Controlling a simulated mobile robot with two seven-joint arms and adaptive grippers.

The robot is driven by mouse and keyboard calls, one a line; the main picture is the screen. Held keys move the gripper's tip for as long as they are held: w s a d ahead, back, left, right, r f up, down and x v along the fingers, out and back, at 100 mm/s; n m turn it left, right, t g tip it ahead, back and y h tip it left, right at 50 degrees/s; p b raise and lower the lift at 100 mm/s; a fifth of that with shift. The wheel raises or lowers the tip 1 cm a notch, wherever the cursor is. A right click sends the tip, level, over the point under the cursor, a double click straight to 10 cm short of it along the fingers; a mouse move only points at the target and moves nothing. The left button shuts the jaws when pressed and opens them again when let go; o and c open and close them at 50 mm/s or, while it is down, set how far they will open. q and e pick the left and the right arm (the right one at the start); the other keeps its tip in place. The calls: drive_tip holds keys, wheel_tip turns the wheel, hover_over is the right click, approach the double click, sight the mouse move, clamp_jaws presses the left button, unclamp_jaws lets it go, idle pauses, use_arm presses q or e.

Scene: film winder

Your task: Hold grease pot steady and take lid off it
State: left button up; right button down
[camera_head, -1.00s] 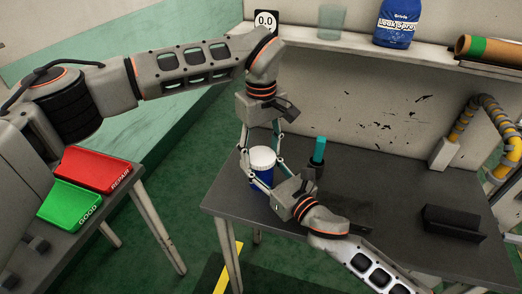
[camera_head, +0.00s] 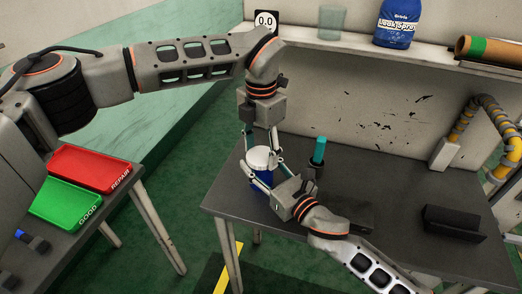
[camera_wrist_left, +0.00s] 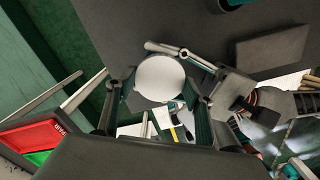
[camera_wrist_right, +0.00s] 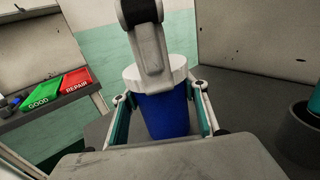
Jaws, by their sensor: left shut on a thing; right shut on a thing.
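The grease pot is a blue cylinder (camera_head: 262,182) near the left end of the dark table, and it also shows in the right wrist view (camera_wrist_right: 166,114). Its white lid (camera_head: 259,159) sits on top; the lid is round in the left wrist view (camera_wrist_left: 160,78). My left gripper (camera_head: 262,155) comes down from above and is shut on the lid, with a finger on either side. My right gripper (camera_wrist_right: 164,120) is shut on the blue body from the side, below the lid. The pot stands upright. Part of the lid is hidden behind a left finger in the right wrist view.
A teal-handled tool stands in a dark holder (camera_head: 312,172) just right of the pot. A black block (camera_head: 452,222) and a yellow-banded hose arm (camera_head: 490,120) are further right. Red (camera_head: 95,167) and green (camera_head: 66,203) trays lie on the left table. A shelf runs behind.

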use_arm(q)
drive_tip(key=n, duration=2.8)
drive_tip(key=shift+r, duration=0.25)
drive_tip(key=shift+r, duration=0.9)
